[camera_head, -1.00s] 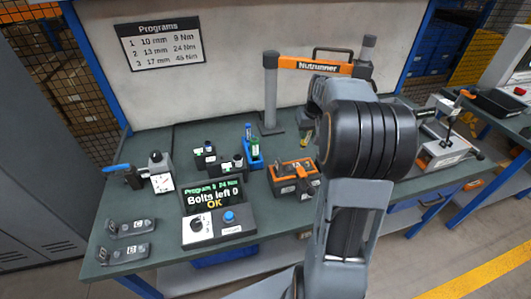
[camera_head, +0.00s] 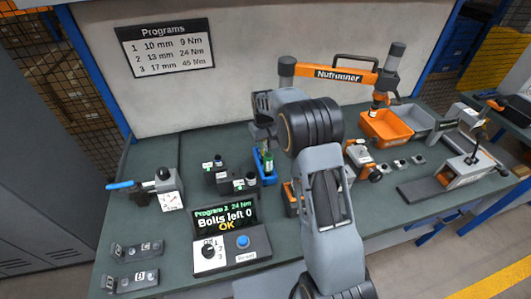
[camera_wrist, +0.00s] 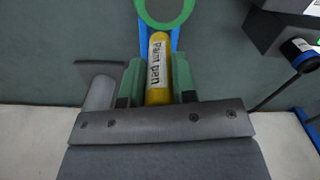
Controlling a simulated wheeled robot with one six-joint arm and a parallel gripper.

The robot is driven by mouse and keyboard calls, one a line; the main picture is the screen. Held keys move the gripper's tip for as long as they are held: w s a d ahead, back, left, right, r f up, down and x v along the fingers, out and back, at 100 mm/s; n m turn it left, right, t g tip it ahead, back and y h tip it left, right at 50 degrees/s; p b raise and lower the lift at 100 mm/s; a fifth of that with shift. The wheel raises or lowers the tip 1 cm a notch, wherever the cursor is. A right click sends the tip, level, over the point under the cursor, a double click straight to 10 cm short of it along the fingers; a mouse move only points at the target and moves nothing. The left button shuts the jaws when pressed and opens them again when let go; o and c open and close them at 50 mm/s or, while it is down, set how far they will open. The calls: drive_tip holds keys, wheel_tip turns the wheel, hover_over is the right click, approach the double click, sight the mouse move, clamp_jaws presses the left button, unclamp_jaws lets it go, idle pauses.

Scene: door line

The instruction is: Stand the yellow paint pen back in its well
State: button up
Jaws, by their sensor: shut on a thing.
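The yellow paint pen (camera_wrist: 157,92), with a white "Paint pen" label, is between the green-padded jaws of my gripper (camera_wrist: 157,72) in the wrist view. My gripper is shut on it. A blue holder (camera_head: 260,175) stands on the bench, left of my arm in the head view, with a green pen (camera_head: 268,158) upright in it. In the wrist view, a green ring (camera_wrist: 140,14) and blue edges show just past the pen's far end; I cannot tell whether they touch it. In the head view my arm hides the pen and the jaws.
Small dark blocks (camera_head: 222,176) stand left of the holder. The controller (camera_head: 232,250) is in front, reading "Bolts left 0 OK". An orange socket block (camera_head: 291,200) is partly behind my arm. An orange bin (camera_head: 386,130) and the Nutrunner stand (camera_head: 286,72) are at the back.

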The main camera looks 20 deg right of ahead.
sight(264, 152)
drive_tip(key=shift+f+p, duration=0.35)
drive_tip(key=shift+f, duration=2.15)
drive_tip(key=shift+f, duration=0.15)
drive_tip(key=o, duration=0.9)
